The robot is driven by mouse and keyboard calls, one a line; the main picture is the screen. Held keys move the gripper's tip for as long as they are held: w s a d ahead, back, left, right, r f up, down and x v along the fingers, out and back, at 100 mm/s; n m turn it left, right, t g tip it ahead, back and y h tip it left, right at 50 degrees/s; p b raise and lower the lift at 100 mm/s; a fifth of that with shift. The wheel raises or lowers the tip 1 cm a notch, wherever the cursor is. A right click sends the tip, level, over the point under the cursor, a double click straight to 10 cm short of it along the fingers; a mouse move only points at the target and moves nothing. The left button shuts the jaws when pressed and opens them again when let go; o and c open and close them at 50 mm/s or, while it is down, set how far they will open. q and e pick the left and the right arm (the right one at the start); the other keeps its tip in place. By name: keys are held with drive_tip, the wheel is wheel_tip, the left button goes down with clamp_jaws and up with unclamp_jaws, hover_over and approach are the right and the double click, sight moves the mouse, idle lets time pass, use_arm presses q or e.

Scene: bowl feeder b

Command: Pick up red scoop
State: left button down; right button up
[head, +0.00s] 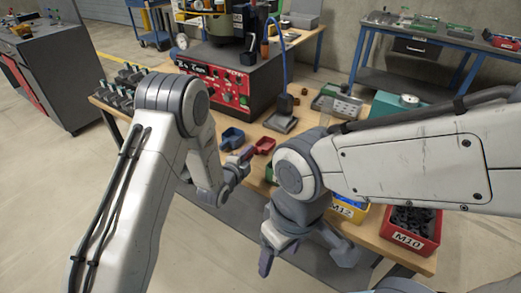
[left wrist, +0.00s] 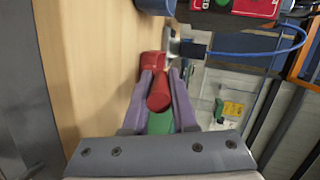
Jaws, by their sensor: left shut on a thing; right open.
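The red scoop (head: 264,146) is near the middle of the wooden workbench in the head view, to the right of a blue scoop (head: 232,138). My left gripper (head: 247,156) is at the red scoop's handle. In the left wrist view the red scoop's head (left wrist: 151,66) lies beyond the fingertips, and its round handle is between the two fingers of my left gripper (left wrist: 159,88), which are shut on it. Whether the scoop touches the bench is unclear. My right gripper (head: 306,257) is open and empty, in front of the bench's near edge.
A red and black control box (head: 222,88) stands behind the scoops. Bins with dark parts, including a red M10 bin (head: 402,239) and a yellow M12 bin (head: 345,211), line the bench's near right edge. A green thing (left wrist: 160,123) shows under the handle in the left wrist view.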

use_arm(q)
wheel_tip(320, 180, up, 5)
drive_tip(key=shift+f, duration=0.15)
drive_tip(key=s+d+r, duration=0.3)
drive_tip(key=s+r, duration=0.3)
drive_tip(key=s, duration=0.5)
drive_tip(key=shift+s+r, duration=0.15)
drive_tip(key=shift+a, duration=0.1)
idle(1.2)
